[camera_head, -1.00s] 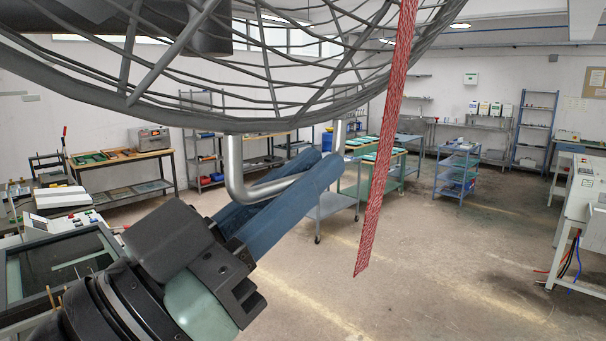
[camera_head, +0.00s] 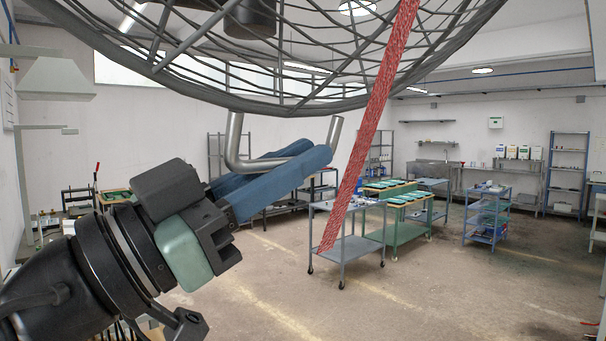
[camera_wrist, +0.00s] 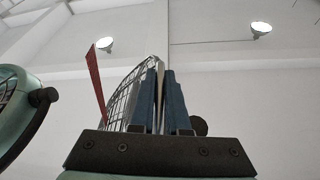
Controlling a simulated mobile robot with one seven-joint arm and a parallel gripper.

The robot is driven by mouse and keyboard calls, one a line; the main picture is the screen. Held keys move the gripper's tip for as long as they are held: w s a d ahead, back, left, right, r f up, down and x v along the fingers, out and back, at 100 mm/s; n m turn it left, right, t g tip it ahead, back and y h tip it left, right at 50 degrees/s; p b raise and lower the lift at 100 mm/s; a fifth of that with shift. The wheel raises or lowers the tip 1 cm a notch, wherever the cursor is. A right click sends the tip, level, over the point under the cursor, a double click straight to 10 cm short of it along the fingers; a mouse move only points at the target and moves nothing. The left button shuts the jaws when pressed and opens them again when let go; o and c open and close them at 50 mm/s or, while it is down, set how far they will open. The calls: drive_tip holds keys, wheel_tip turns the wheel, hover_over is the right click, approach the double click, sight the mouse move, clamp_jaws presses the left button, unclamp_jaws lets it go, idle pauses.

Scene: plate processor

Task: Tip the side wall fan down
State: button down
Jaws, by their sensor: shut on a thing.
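The fan's dark wire cage (camera_head: 290,106) fills the top of the head view, tilted, with its motor housing (camera_head: 250,15) behind the wires. A grey U-shaped handle (camera_head: 234,140) hangs below the cage rim. My gripper (camera_head: 318,152) has its blue fingers shut on the handle's lower bar, which they partly hide. A long red ribbon (camera_head: 370,120) hangs from the cage. In the wrist view the fingers (camera_wrist: 162,75) stand close together, the cage (camera_wrist: 125,95) shows behind them, and the ribbon (camera_wrist: 96,75) is at the left.
A grey cart (camera_head: 345,245) and a green-topped bench (camera_head: 402,228) stand beyond the gripper. A blue cart (camera_head: 487,215) and a tall blue shelf (camera_head: 563,170) are farther right. A pale hood (camera_head: 60,80) hangs at the left.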

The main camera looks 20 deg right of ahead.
drive_tip(key=c, duration=0.9)
unclamp_jaws()
drive_tip(key=shift+w+a, duration=0.15)
drive_tip(key=shift+w, duration=0.15)
drive_tip(key=shift+s, duration=0.2)
drive_tip(key=b+v, duration=0.6)
drive_tip(key=v, duration=0.7)
